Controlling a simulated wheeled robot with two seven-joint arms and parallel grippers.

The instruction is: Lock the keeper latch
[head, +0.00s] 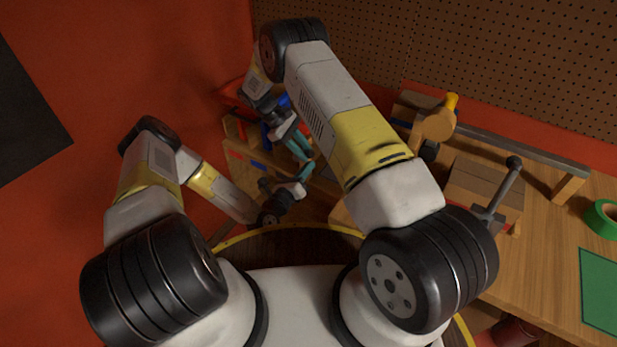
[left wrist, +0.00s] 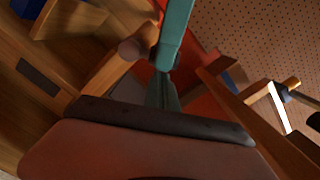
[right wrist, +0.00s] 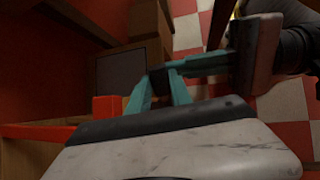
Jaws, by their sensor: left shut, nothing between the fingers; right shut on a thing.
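My right gripper (head: 302,150) reaches down over the wooden rig at the back left, its teal fingers together. In the right wrist view its fingertips (right wrist: 163,78) close on a small thing that I cannot make out. My left gripper (head: 306,170) is just below it in the head view, shut and empty; its teal fingers (left wrist: 170,50) point past a round-ended wooden piece (left wrist: 132,48). In the right wrist view the left gripper (right wrist: 178,69) reaches in from the right, close to the right fingertips. I cannot pick out the keeper latch; the grippers cover part of the rig.
The wooden rig (head: 240,158) has blue and red parts. An orange-red block (right wrist: 106,107) is left of the right fingers. A wooden bench (head: 545,265) on the right carries a wooden block with a lever (head: 505,185), green tape (head: 604,218) and a green mat (head: 602,290). A pegboard (head: 480,60) stands behind.

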